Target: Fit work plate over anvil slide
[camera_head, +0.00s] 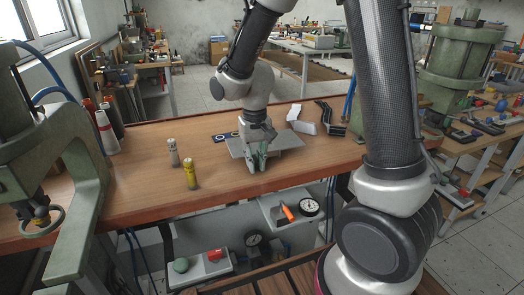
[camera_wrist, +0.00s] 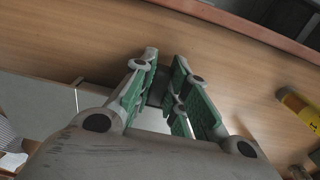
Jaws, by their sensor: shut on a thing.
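A flat grey plate (camera_head: 288,140), which I take to be the work plate, is at the middle of the wooden bench. My gripper (camera_head: 257,163) points down at its near edge, with the fingers closed in on it. In the wrist view my gripper (camera_wrist: 160,88) shows green-padded fingers with a narrow gap between them. Pale plate surface (camera_wrist: 38,92) shows at the left in that view. The gripped edge is hidden by the fingers, and I cannot tell whether the plate is lifted off the bench. I cannot single out the anvil slide.
A silver cylinder (camera_head: 173,152) and a yellow cylinder (camera_head: 191,174) stand left of the plate. A dark strip with rings (camera_head: 226,137) lies behind it. White and black parts (camera_head: 301,122) lie at the back right. A green press (camera_head: 88,195) stands at the left.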

